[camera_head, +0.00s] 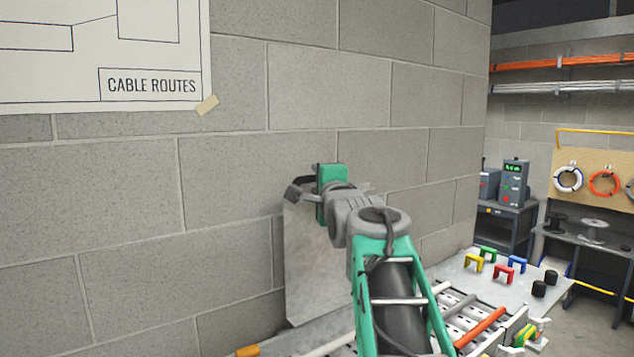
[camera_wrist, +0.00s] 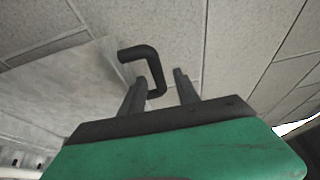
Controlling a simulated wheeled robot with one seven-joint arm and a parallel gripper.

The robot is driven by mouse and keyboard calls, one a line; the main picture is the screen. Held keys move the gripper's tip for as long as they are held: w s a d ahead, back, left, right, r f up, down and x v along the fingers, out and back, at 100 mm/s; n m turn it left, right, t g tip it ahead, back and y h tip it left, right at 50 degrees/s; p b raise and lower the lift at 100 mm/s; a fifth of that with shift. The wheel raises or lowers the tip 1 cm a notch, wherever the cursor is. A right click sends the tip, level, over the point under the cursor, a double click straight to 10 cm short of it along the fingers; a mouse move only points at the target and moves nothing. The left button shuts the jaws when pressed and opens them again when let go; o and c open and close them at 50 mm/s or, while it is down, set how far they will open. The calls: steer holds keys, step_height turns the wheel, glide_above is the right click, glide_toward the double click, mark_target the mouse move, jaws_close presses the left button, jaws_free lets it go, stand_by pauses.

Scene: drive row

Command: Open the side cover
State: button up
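A flat grey metal panel (camera_head: 310,262), which looks like the side cover, stands upright against the block wall. Its surface also fills the left of the wrist view (camera_wrist: 62,88). A black bent handle (camera_wrist: 145,56) shows in the wrist view near the panel's upper edge. My gripper (camera_wrist: 160,80) is open, with its two grey fingers apart. The lower end of the handle lies between the fingers in the picture, nearer the left one; I cannot tell whether they touch. In the head view my green gripper (camera_head: 300,186) is at the panel's top, and my arm hides its right part.
A bench (camera_head: 540,285) at the right holds coloured brackets and black knobs. Rods lie on a perforated tray (camera_head: 462,318) beside my arm. The block wall (camera_head: 230,180) is close behind the panel. Shelves and cable coils stand farther right.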

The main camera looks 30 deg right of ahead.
steer(key=b+v, duration=0.2)
steer(key=v, duration=0.4)
steer(key=shift+s, duration=0.3)
steer(key=shift+a+r, duration=0.1)
steer(key=shift+a, duration=0.05)
